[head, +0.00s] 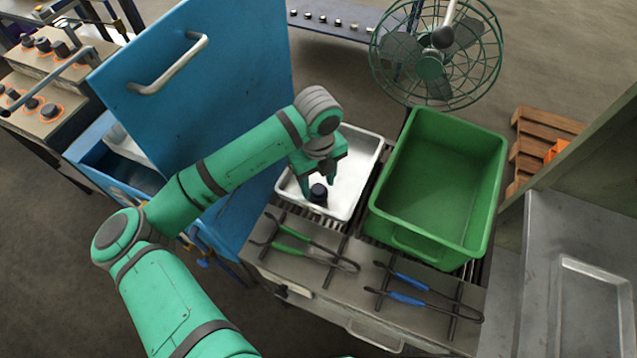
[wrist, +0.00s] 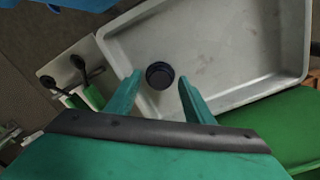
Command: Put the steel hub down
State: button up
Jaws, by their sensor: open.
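The steel hub (head: 318,193) is a small dark round piece. It rests in the white tray (head: 352,205), towards the tray's near left part. In the wrist view the hub (wrist: 160,76) shows from above on the bare tray floor (wrist: 225,60). My gripper (head: 322,181) is over the hub, inside the tray's outline. Its two green fingers (wrist: 158,88) are spread apart, one on each side of the hub, with a visible gap on both sides. The exact height of the fingertips over the tray floor is hard to tell.
A deep green bin (head: 407,235) stands right of the tray. Green-handled tongs (head: 305,256) and blue-handled tongs (head: 408,299) lie in front. A blue door panel (head: 190,100) rises at the left, close to my arm. A green fan (head: 431,67) stands behind.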

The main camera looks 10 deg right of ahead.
aim_at(318, 188)
notch_tip(318, 188, up, 12)
jog(key=shift+f, duration=0.25)
dwell(0.6)
